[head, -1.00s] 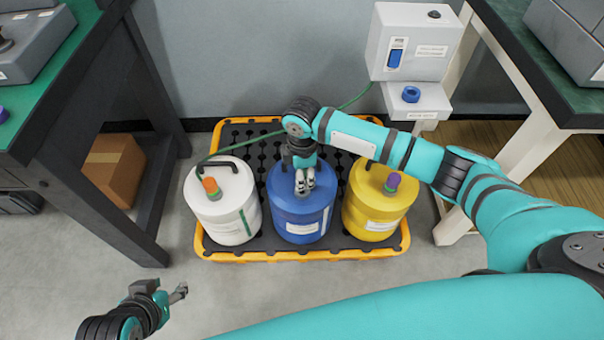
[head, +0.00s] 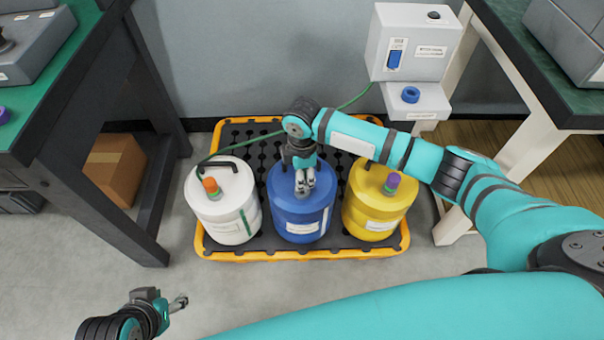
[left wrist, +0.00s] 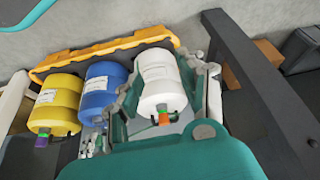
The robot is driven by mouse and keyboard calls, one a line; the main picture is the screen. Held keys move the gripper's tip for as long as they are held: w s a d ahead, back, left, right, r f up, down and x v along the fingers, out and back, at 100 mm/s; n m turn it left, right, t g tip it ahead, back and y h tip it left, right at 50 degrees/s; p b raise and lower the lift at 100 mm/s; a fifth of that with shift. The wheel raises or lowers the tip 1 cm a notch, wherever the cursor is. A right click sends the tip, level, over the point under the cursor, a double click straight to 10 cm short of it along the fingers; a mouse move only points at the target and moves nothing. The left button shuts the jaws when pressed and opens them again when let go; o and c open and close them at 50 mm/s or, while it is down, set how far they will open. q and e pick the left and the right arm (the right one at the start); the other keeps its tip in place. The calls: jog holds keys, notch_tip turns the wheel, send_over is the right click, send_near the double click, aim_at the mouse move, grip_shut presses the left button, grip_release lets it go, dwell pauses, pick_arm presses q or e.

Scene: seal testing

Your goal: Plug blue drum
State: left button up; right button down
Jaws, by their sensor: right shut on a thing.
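The blue drum (head: 288,211) stands upright between the white drum (head: 232,226) and the yellow drum (head: 376,216). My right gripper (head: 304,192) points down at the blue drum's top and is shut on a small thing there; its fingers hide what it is. A blue ring-shaped piece (head: 411,94) sits on the ledge of the wall box. My left gripper (head: 178,302) is low at the left, empty and away from the drums. In the left wrist view its fingers are spread apart (left wrist: 165,95), with the white drum beyond them. The blue drum (left wrist: 102,90) shows there too.
The drums stand on a black spill pallet with a yellow rim (head: 270,255). An orange plug (head: 210,186) tops the white drum and a purple one (head: 392,182) the yellow drum. A green hose (head: 355,98) runs behind my right arm. Benches flank both sides; the front floor is clear.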

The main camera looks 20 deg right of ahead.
pick_arm(q)
jog(key=shift+s+a+f+g, duration=0.1)
jog(key=shift+s+a+g, duration=0.1)
jog(key=shift+s+g, duration=0.4)
jog(key=shift+s+a, duration=0.1)
jog(key=shift+s, duration=0.3)
jog(key=shift+s+a+f, duration=0.1)
jog(key=shift+s, duration=0.2)
dwell(0.4)
pick_arm(e)
jog(key=shift+f, duration=0.9)
pick_arm(q)
jog(key=shift+w, duration=0.35)
pick_arm(e)
jog(key=shift+f, duration=0.55)
pick_arm(q)
jog(key=shift+w+d, duration=0.1)
jog(key=shift+d, duration=0.1)
pick_arm(e)
jog(key=c, duration=0.8)
grip_release()
jog(key=shift+c, duration=0.2)
notch_tip(320, 180, up, 12)
jog(key=shift+s, duration=0.1)
